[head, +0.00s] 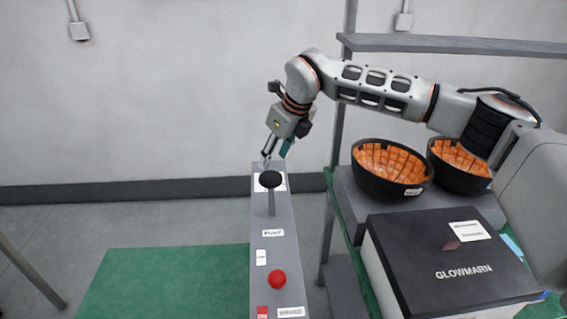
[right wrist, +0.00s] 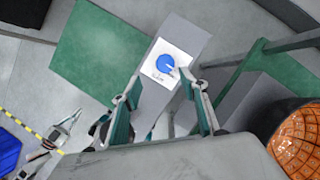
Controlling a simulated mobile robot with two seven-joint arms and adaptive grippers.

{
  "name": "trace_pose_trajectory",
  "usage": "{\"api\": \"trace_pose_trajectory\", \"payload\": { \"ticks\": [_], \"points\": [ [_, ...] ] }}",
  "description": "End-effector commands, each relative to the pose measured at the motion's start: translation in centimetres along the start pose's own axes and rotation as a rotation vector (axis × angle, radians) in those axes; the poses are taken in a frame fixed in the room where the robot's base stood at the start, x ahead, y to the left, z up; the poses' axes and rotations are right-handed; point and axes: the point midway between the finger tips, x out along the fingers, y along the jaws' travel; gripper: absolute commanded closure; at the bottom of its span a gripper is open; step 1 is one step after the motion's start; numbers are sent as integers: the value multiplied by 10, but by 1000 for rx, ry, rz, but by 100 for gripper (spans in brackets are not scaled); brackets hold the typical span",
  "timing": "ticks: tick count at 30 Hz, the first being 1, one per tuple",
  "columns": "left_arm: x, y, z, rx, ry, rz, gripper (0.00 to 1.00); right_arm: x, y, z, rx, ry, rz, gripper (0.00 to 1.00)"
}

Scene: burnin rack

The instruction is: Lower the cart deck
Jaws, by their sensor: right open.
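A narrow grey control panel (head: 262,230) runs away from me in the head view. It carries a black knob on a stalk (head: 270,180), a red knob (head: 277,279), and small labels, one reading BRAKE (head: 291,312). My right gripper (head: 268,160) is open and empty over the panel's far end, just beyond the black knob. In the right wrist view its fingers (right wrist: 163,108) stand apart, with a blue disc (right wrist: 164,63) on a white label ahead of them. A finger-like shape at that view's lower left may be my left gripper (right wrist: 50,142). I cannot tell which surface is the cart deck.
Right of the panel, two black bowls with orange insides (head: 392,168) stand on a grey platform. A black-lidded GLOWMARN box (head: 445,262) is nearer. A grey shelf (head: 450,44) spans above. A green mat (head: 165,283) lies on the open floor to the left.

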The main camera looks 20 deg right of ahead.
Motion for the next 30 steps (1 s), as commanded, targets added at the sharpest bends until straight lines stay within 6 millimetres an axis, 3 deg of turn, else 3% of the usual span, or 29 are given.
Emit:
{"api": "trace_pose_trajectory", "payload": {
  "ticks": [8, 21, 30],
  "points": [
    [-1, 0, 0, 0, -1, 0, 100, 6, 0, 0, 0, 2, 0, 56],
    [-6, -4, 0, 3, -16, -4, 100, 66, 1, 0, 0, 2, 1, 56],
    [-6, -7, 3, 1, -22, -11, 100, 78, 0, 0, -1, 0, -1, 56]
  ]
}}
